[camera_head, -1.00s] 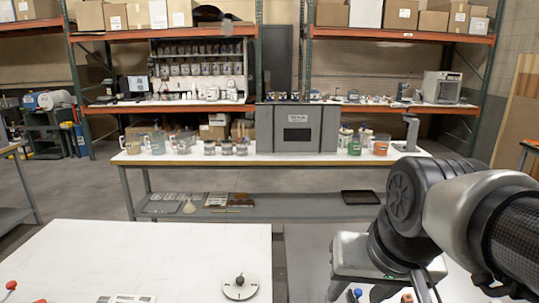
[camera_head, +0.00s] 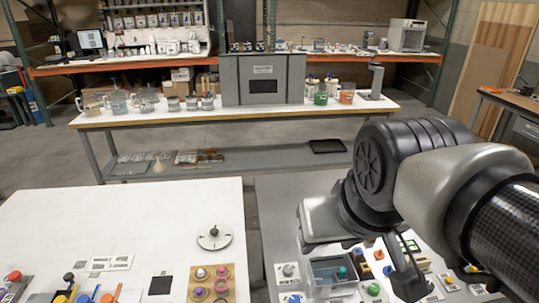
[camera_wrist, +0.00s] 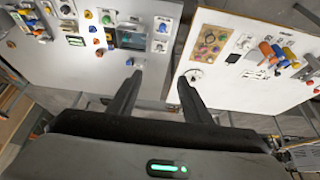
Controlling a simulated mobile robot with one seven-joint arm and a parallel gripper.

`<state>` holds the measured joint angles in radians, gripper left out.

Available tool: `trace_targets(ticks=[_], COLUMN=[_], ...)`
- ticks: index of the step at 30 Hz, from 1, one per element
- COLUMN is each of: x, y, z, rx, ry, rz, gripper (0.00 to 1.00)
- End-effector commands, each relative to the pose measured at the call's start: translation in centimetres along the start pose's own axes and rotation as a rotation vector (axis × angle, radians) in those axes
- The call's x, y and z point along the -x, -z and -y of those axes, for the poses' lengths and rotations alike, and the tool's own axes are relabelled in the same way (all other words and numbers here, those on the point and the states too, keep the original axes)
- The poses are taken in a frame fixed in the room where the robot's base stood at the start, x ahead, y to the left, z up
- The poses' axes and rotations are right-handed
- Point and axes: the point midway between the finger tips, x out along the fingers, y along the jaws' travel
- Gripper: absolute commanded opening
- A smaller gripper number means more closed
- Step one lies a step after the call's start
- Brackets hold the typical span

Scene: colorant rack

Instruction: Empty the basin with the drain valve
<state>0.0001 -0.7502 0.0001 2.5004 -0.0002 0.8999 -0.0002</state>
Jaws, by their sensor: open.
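The basin (camera_head: 318,268) is a small grey, clear-walled box with teal contents, on the right-hand panel under my arm in the head view. It also shows in the wrist view (camera_wrist: 131,29), at the upper left. Small knobs and fittings surround it, among them a blue one (camera_head: 360,253) and a green one (camera_head: 374,289); I cannot tell which is the drain valve. My gripper (camera_wrist: 160,76) is open and empty, with its fingers apart and well clear of the basin. My arm hides part of the panel in the head view.
A white table (camera_head: 120,220) at the left carries a round dial (camera_head: 214,237), a tan plate of knobs (camera_head: 210,284) and coloured handles at its front. A gap separates it from the panel. A long bench (camera_head: 200,125) with jars stands behind.

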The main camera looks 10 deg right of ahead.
Motion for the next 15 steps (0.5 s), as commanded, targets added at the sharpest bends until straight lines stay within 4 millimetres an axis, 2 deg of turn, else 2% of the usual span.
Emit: trace_targets(ticks=[8,11,15], x=[-0.3,-1.5,-5.2], y=[0.2,1.0,3.6], z=[0.0,0.1,0.2], rx=[-0.015,-0.085,-0.302], ry=[0.003,0.012,0.018], rz=[0.006,0.036,0.125], gripper=[0.45,0.45,0.45])
